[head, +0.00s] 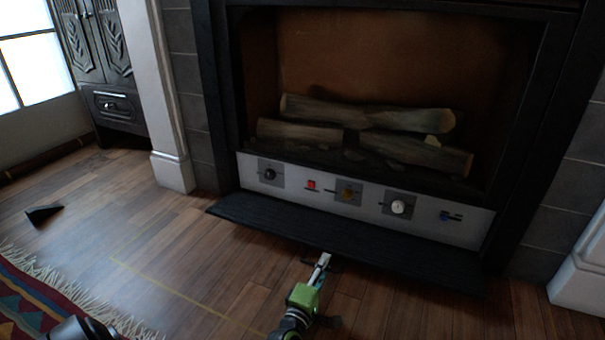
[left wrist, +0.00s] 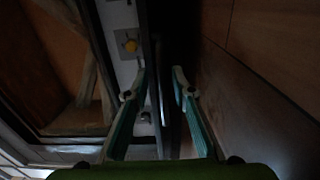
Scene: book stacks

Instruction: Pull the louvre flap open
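The louvre flap (head: 390,248) is a long black slatted strip along the bottom of the fireplace, under the pale control panel, and it juts out low over the floor. My left gripper (head: 322,262) is at the flap's front edge, near its middle. In the left wrist view the gripper's two teal fingers (left wrist: 160,80) are apart, with a dark thin edge, seemingly the flap, between them. I cannot tell whether either finger touches it. My right gripper is not in view.
The control panel (head: 282,183) carries several knobs and switches above the flap. Logs (head: 365,115) lie in the firebox. A fringed rug (head: 40,300) is at lower left, and a dark wedge (head: 43,213) lies on the floor. Wooden floor (head: 180,245) is clear in front.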

